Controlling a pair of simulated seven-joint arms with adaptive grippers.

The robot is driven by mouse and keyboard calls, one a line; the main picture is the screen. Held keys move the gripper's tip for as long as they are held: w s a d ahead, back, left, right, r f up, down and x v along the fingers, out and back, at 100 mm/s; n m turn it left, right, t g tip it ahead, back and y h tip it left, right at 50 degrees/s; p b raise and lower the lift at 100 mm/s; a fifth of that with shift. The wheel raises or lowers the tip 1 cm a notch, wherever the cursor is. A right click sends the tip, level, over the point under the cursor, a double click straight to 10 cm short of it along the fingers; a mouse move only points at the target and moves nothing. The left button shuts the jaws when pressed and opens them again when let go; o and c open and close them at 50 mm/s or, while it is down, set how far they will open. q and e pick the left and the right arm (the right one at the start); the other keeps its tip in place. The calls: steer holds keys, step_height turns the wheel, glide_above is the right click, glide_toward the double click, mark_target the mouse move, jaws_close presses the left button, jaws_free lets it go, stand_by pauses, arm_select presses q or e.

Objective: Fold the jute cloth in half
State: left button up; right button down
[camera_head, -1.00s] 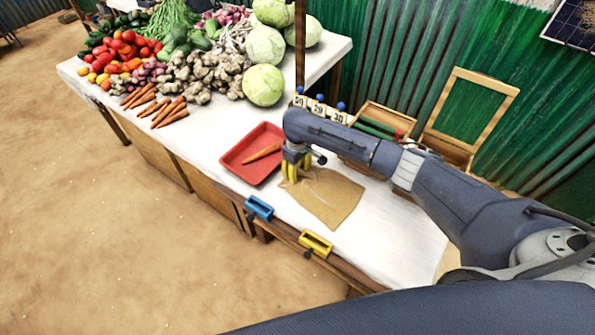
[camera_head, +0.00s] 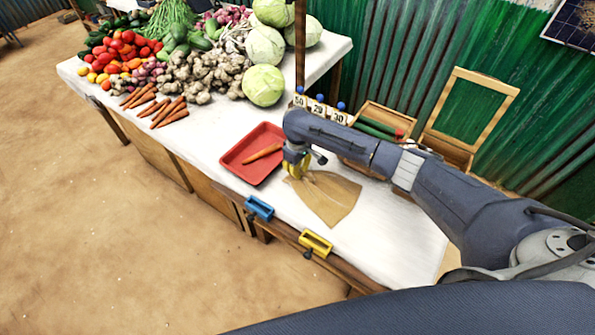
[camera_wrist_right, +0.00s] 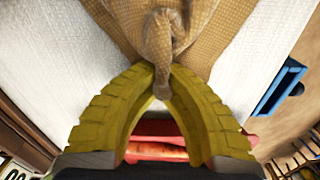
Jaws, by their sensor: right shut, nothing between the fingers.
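The tan jute cloth (camera_head: 332,200) lies on the white tabletop to the right of the red tray, its edge at my gripper drawn together and wrinkled. My right gripper (camera_head: 297,174) is low over that edge. In the right wrist view, the yellow fingers (camera_wrist_right: 164,82) come together at their tips. A bunched ridge of the cloth (camera_wrist_right: 200,22) stands up right at the fingertips, and a small tip of it hangs by them. The fingers are shut with nothing held between them. My left gripper is not in view.
The red tray (camera_head: 232,163) with a carrot (camera_head: 262,153) is just beside my gripper. A blue holder (camera_head: 259,208) and a yellow holder (camera_head: 315,243) sit on the table's front edge. Vegetables fill the far left. White tabletop right of the cloth is clear.

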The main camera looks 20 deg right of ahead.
steer(key=shift+r, duration=0.1)
steer(key=s+d+r, duration=0.1)
steer(key=r, duration=0.1)
steer(key=s+r, duration=0.1)
steer(key=r, duration=0.1)
steer(key=s+d+r, duration=0.1)
steer(key=r, duration=0.1)
steer(key=shift+s+d+r, duration=0.1)
steer(key=shift+s+d, duration=0.15)
steer(key=shift+d, duration=0.05)
steer(key=s+d+r, duration=0.3)
steer(key=s+r, duration=0.1)
steer(key=s, duration=0.1)
steer(key=s+d+f, duration=0.1)
steer(key=s, duration=0.1)
steer(key=s+d+f, duration=0.3)
steer(key=s, duration=0.2)
steer(key=shift+d+f, duration=0.25)
steer(key=shift+d, duration=0.15)
steer(key=shift+s+d+f, duration=0.3)
steer(key=shift+s+f, duration=0.2)
steer(key=shift+f, duration=0.1)
steer(key=c, duration=0.6)
jaws_free()
